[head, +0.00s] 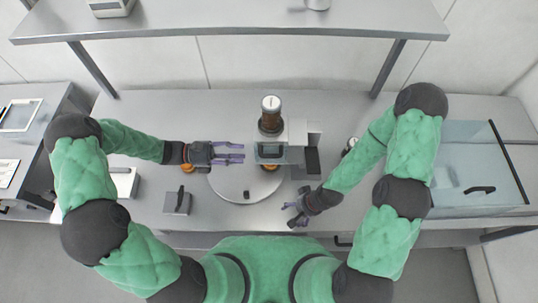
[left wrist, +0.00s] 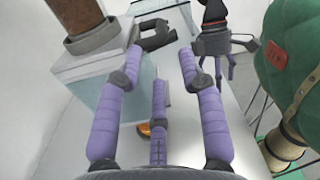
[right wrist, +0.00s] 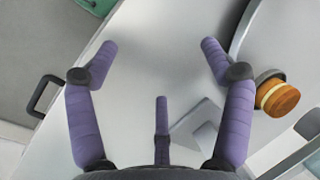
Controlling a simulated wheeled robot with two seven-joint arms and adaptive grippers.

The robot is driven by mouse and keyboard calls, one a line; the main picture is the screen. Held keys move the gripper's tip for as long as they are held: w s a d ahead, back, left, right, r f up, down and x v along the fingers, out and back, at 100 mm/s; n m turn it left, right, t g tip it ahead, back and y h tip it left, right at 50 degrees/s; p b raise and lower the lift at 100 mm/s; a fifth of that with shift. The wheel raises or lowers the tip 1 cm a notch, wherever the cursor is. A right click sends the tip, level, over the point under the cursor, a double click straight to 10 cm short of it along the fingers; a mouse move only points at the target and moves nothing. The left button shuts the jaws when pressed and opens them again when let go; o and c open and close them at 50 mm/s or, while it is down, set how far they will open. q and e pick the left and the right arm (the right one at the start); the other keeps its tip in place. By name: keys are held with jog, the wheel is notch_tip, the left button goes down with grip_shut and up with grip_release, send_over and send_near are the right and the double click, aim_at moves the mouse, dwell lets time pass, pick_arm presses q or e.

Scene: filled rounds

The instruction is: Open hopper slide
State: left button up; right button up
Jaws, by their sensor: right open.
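The hopper is a brown-filled clear tube (head: 270,122) with a pale cap, beside a grey block and a clear-sided box (head: 270,153) over the round turntable (head: 228,186). In the left wrist view the tube (left wrist: 82,12) stands above the box, and a black handle (left wrist: 155,36) shows just beyond my fingertips. I cannot tell whether they touch it. My left gripper (head: 243,153) is open, left of the box. My right gripper (head: 290,212) is open and empty near the bench front. The right wrist view shows a filled round (right wrist: 277,97) at the turntable edge.
A shelf (head: 230,18) spans the back above the bench. A small grey block (head: 177,201) with a black handle is left of the turntable. A clear-lidded case (head: 480,165) stands at the right. A black drawer handle (right wrist: 45,95) is at the bench front.

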aim_at(265, 154)
pick_arm(q)
jog(key=d+p, duration=0.2)
jog(key=d, duration=0.7)
jog(key=shift+s, duration=0.15)
jog(key=shift+d, duration=0.8)
grip_shut()
